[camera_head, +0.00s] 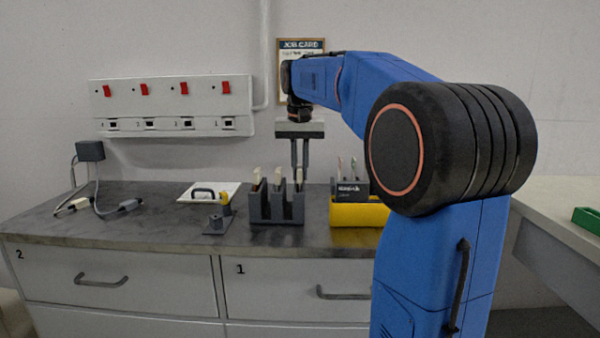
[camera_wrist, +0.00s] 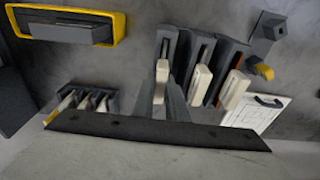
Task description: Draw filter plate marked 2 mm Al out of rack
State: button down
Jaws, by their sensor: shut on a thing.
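A dark grey rack (camera_head: 277,212) stands near the bench's front edge and holds several upright plates with cream tabs. My gripper (camera_head: 299,167) points straight down over the rack's right end. It is shut on the cream tab of the rightmost plate (camera_head: 299,182). In the wrist view this held plate (camera_wrist: 161,74) is the leftmost, between my fingers (camera_wrist: 162,105). Two other plates, the middle one (camera_wrist: 201,85) and the outer one (camera_wrist: 234,90), stand free of the fingers in the rack. No thickness mark on any plate can be read. Whether the held plate is raised cannot be told.
A yellow bin (camera_head: 357,216) is right of the rack, with a dark holder (camera_head: 350,188) of thin pieces behind it. Left are a small grey stand (camera_head: 216,224) and a white board with a black handle (camera_head: 208,192). The bench between the board and the cabled grey box (camera_head: 90,151) is mostly clear.

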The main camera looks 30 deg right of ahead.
jog(key=shift+r, duration=4.75)
jog(key=shift+r, duration=0.1)
jog(key=shift+s, duration=0.15)
